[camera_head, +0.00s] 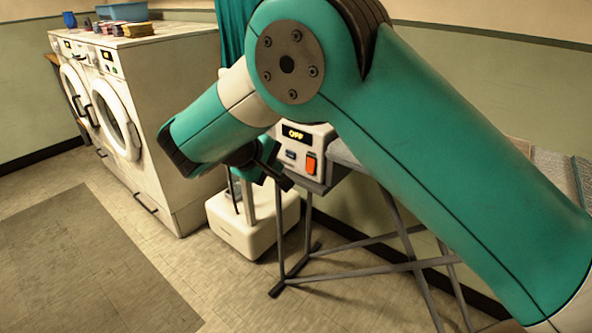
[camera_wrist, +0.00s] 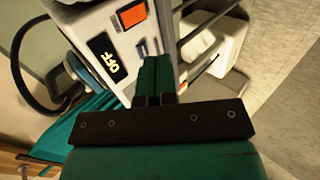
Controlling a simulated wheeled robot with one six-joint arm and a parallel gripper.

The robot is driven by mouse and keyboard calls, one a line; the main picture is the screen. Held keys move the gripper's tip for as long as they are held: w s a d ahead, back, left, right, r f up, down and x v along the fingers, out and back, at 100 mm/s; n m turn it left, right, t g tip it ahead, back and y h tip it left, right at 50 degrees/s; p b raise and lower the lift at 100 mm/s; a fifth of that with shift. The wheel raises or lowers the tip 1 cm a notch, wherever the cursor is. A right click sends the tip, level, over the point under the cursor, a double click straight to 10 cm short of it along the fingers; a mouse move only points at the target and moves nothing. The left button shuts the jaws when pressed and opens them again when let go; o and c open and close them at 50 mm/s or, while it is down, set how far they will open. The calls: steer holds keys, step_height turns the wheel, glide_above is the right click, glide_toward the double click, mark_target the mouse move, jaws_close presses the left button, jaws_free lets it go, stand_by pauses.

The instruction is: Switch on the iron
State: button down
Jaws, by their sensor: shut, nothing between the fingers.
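A white control box (camera_head: 307,150) sits at the end of the ironing board. It has a lit yellow display (camera_head: 296,134) and an orange switch (camera_head: 311,164). My gripper (camera_head: 286,182) is shut and empty, just in front of the box's lower left. In the wrist view its fingertips (camera_wrist: 154,62) are near the blue button and cover part of the panel. I cannot tell whether they touch it. My arm hides part of the board.
White front-loading washers (camera_head: 160,115) stand at the left with small items on top. A white unit (camera_head: 250,225) stands on the floor below my gripper. The ironing board's metal legs (camera_head: 400,225) cross under it. A black cord (camera_wrist: 22,85) curves beside the box. The floor at front left is clear.

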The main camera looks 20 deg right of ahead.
mark_target(309, 167)
steer(key=x, duration=0.4)
steer(key=r+x, duration=0.1)
steer(key=x, duration=0.3)
steer(key=d+x, duration=0.1)
steer(key=x, duration=0.3)
steer(key=shift+w+d, duration=0.15)
steer(key=shift+w, duration=0.3)
steer(key=shift+w+d, duration=0.2)
steer(key=shift+d, duration=0.1)
steer(key=shift+a, duration=0.15)
steer(key=shift+w+d, duration=0.1)
steer(key=shift+d, duration=0.25)
steer(key=shift+a, duration=0.15)
steer(key=shift+r+p, duration=0.6)
steer(key=shift+r, duration=0.3)
